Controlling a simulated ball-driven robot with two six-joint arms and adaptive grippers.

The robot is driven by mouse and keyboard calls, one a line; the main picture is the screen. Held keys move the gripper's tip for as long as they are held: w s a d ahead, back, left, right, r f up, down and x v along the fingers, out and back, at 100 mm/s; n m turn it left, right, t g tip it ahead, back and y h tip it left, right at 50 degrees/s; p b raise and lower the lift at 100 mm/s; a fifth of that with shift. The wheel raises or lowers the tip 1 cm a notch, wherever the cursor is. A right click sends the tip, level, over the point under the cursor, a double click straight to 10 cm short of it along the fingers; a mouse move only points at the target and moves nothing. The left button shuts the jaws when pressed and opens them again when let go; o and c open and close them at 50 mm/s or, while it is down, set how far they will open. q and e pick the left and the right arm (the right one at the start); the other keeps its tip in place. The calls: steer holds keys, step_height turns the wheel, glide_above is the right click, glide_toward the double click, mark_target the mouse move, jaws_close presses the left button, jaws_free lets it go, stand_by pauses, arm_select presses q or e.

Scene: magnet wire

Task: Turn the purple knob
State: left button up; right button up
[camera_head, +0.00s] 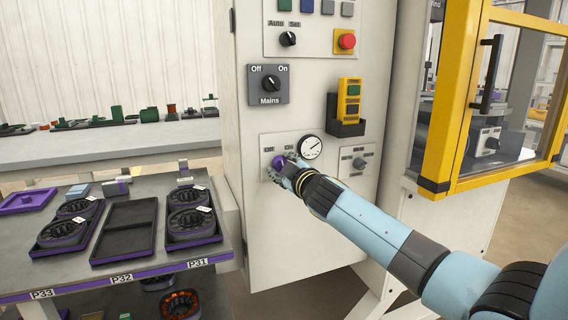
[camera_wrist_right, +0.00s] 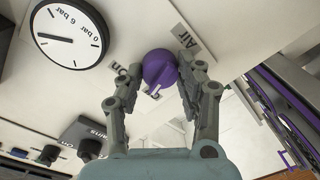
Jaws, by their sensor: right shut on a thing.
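The purple knob (camera_head: 278,162) sits on the lower panel of the white cabinet, just left of the round gauge. My right gripper (camera_head: 285,171) reaches it from the lower right, and its fingers partly cover the knob and its label. In the right wrist view the round purple knob (camera_wrist_right: 159,69) lies between the two fingertips (camera_wrist_right: 161,76), one finger on each side, and the gripper is shut on it. A purple pointer mark shows on the knob near the "on" lettering; an "Air" label is beside it. My left gripper is not in view.
The pressure gauge (camera_head: 310,147) is close beside the knob. Above are the Mains switch (camera_head: 270,83), a yellow handheld unit (camera_head: 348,100) in a black holder and a red button (camera_head: 346,41). A shelf (camera_head: 140,270) with trays stands left; a yellow-framed door (camera_head: 449,100) stands right.

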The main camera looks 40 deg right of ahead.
steer(key=n+p, duration=0.1)
steer(key=n, duration=0.3)
steer(key=shift+f+n, duration=0.1)
steer(key=shift+n, duration=0.2)
stand_by(0.4)
steer(key=o, duration=1.2)
steer(key=shift+a, duration=0.1)
steer(key=shift+c, duration=0.2)
steer(key=v, duration=1.2)
